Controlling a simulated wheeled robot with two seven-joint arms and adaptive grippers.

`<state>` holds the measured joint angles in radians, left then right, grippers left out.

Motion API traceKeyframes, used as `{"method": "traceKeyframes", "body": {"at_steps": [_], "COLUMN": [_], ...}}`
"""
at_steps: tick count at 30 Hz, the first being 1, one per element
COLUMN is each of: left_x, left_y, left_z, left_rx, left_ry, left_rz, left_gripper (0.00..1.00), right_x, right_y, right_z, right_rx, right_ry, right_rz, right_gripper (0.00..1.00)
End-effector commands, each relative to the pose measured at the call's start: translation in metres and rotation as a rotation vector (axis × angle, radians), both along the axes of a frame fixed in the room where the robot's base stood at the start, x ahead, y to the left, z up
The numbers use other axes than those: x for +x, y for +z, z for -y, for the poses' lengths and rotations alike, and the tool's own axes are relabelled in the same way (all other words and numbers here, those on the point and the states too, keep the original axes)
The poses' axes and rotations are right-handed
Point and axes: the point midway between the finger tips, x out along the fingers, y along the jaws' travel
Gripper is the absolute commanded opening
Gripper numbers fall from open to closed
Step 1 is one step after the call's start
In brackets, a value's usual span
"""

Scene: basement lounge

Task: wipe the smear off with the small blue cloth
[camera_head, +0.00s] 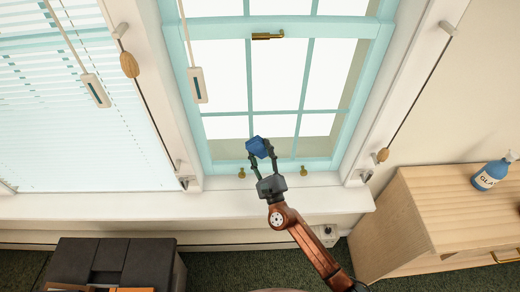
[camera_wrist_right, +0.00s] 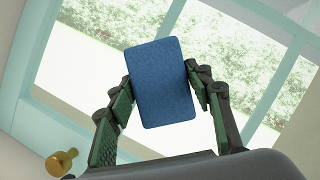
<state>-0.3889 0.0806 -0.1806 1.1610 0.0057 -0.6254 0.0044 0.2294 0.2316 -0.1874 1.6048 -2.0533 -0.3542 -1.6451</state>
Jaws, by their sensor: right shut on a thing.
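The small blue cloth (camera_head: 257,148) is a blue rounded block held up before the lower part of the window. My right gripper (camera_head: 262,160) is shut on it. In the right wrist view the cloth (camera_wrist_right: 161,83) sits between the two fingers (camera_wrist_right: 160,100) with the window pane behind it. I cannot tell whether the cloth touches the glass. The window (camera_head: 275,125) has a pale teal frame with several panes. No smear can be made out on the panes; the cloth and gripper cover part of the lower glass. My left gripper is not in view.
Brass knobs (camera_head: 303,170) stick out at the window's bottom rail. A white sill (camera_head: 100,205) runs below. Pull cords with white handles (camera_head: 198,86) hang at the left. A wooden cabinet (camera_head: 440,210) at right bears a blue spray bottle (camera_head: 488,177). A dark case (camera_head: 115,262) stands at lower left.

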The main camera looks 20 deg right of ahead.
Motion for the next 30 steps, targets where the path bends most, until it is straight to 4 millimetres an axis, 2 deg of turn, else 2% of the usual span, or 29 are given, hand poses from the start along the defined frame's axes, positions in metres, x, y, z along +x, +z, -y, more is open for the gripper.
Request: {"method": "traceKeyframes", "body": {"at_steps": [15, 30], "left_x": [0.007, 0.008], "left_y": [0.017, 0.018], "left_z": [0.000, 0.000], "left_rx": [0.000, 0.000], "left_ry": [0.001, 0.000], "left_rz": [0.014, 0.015], "left_gripper": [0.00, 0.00], "right_x": [-0.047, -0.054], "right_y": [0.002, 0.001], "right_z": [-0.014, -0.015], "right_rx": [0.000, 0.000], "right_ry": [0.001, 0.000], "right_rz": [0.001, 0.001], "right_gripper": [0.28, 0.28]}}
